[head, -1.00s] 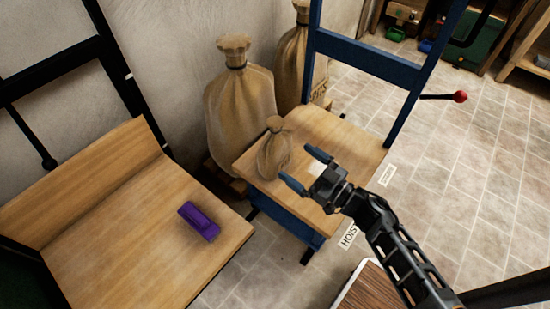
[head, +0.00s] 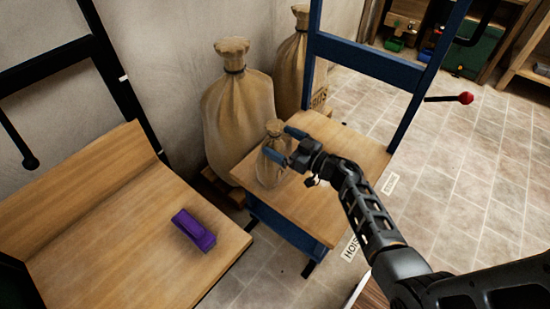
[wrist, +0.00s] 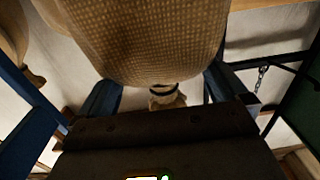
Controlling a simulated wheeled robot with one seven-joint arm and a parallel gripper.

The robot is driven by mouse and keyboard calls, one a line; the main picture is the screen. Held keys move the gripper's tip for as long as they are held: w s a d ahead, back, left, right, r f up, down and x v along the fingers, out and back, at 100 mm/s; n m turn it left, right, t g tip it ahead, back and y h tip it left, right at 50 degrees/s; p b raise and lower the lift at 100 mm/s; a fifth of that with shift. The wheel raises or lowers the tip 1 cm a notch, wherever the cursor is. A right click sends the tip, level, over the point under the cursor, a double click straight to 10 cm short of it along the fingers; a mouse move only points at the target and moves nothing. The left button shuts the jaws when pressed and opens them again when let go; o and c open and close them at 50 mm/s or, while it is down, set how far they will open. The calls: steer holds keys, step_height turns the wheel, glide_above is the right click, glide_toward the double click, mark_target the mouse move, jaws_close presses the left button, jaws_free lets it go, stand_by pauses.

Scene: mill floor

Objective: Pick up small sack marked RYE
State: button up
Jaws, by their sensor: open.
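The small burlap sack (head: 270,172) stands upright on the wooden top of the blue-framed hoist platform (head: 325,205), near its left side. I cannot read any marking on it. My gripper (head: 284,144) is open at the sack's upper part. One blue finger overlaps the sack in the head view and the other is just beyond it on the right. I cannot tell whether the fingers touch it. In the wrist view a burlap sack body (wrist: 150,45) fills the top, and a tied neck shows between the fingers. I cannot tell which sack these belong to.
Two big tied sacks, one nearer (head: 238,115) and one farther (head: 292,65), stand behind the platform by the wall. A purple object (head: 194,230) lies on the wooden platform at left. A red-knobbed lever (head: 465,98) sticks out from the blue frame. Tiled floor at right is clear.

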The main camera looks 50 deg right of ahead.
steer(key=w, duration=0.2)
steer(key=shift+w+a, duration=0.1)
steer(key=shift+w, duration=0.25)
steer(key=c, duration=1.7)
steer(key=shift+o, duration=0.2)
steer(key=shift+r, duration=0.2)
